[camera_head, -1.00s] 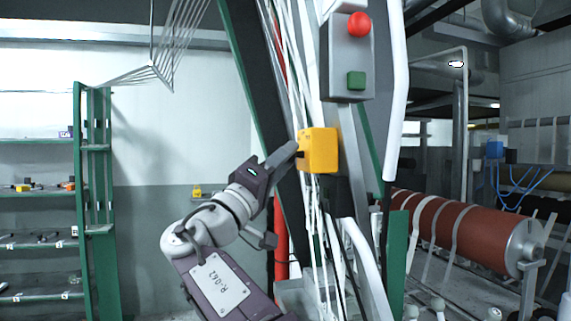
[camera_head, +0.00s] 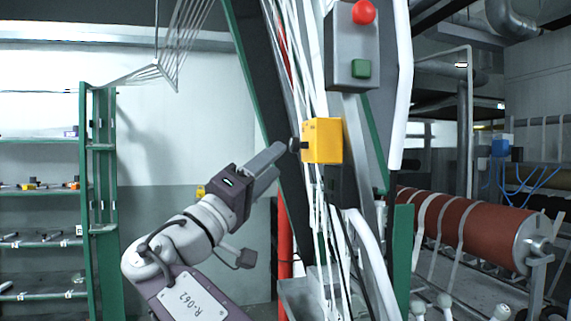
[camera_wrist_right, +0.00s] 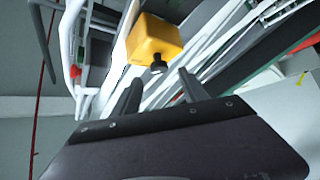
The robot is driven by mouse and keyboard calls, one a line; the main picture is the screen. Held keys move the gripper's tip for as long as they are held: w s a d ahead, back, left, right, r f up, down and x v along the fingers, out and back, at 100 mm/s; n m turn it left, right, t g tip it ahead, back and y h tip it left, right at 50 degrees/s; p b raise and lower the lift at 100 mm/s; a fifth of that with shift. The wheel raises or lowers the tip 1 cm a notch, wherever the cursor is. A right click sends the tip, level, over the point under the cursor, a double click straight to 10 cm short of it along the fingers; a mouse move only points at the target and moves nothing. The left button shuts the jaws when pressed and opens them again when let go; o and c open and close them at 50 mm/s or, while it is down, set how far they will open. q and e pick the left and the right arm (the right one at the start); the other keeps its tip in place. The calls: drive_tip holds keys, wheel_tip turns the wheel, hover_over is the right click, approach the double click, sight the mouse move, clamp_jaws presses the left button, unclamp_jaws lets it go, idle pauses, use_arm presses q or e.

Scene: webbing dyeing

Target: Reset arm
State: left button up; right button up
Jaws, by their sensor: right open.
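My right gripper (camera_head: 277,155) reaches in from the lower left in the head view. It is open and empty, just left of a yellow box (camera_head: 323,141). The box has a dark round knob (camera_head: 294,145) on its left side. In the right wrist view, the two fingers (camera_wrist_right: 158,83) stand apart. The yellow box (camera_wrist_right: 153,40) and its knob (camera_wrist_right: 158,67) lie beyond the fingertips, with nothing between the fingers. My left gripper is in neither view.
A grey control box with a red button (camera_head: 364,12) and green button (camera_head: 361,68) is above the yellow box. White webbing strands (camera_head: 314,200) run beside it. A red roller (camera_head: 465,232) is at right.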

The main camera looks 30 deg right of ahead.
drive_tip(key=shift+v, duration=1.35)
